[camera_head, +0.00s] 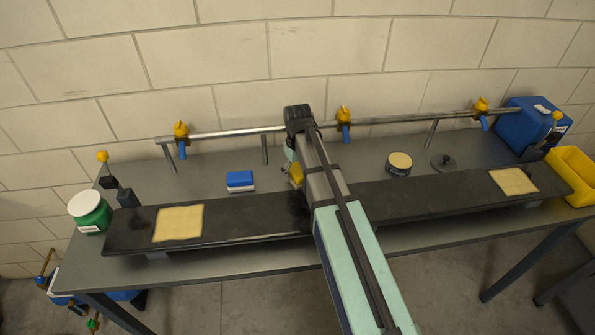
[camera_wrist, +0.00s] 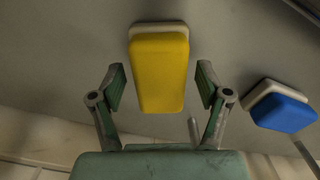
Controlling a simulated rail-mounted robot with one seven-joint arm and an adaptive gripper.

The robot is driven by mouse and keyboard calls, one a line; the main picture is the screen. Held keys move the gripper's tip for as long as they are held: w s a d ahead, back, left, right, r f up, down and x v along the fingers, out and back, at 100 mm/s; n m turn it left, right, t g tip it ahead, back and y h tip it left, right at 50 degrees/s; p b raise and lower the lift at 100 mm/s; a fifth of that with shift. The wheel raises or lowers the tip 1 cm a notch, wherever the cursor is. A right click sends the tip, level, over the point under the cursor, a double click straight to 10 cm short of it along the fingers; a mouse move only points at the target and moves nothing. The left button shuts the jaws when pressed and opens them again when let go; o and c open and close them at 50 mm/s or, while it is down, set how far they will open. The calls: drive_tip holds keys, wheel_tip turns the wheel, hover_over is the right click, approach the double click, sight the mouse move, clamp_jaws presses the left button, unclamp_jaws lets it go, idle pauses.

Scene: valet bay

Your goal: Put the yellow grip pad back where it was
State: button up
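The yellow grip pad (camera_wrist: 158,72), a yellow block on a whitish base, is between the fingers of my gripper (camera_wrist: 160,85) in the wrist view. A gap shows on each side of it, so the fingers are open and do not touch it. In the head view, the yellow pad (camera_head: 296,173) is on the grey table behind the black board, partly hidden by my arm. My gripper is mostly hidden there.
A blue pad on a white base (camera_head: 240,180) lies to the left, and also shows in the wrist view (camera_wrist: 282,112). The black board (camera_head: 260,218) carries two cream cloths. A rail (camera_head: 385,120) with yellow-knobbed valves runs behind. A round tin (camera_head: 399,165) stands right.

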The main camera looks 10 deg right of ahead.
sight(298, 170)
wheel_tip(298, 170, up, 12)
drive_tip(key=b, duration=0.2)
drive_tip(key=shift+r+b, duration=0.15)
drive_tip(key=shift+b, duration=0.2)
idle(0.5)
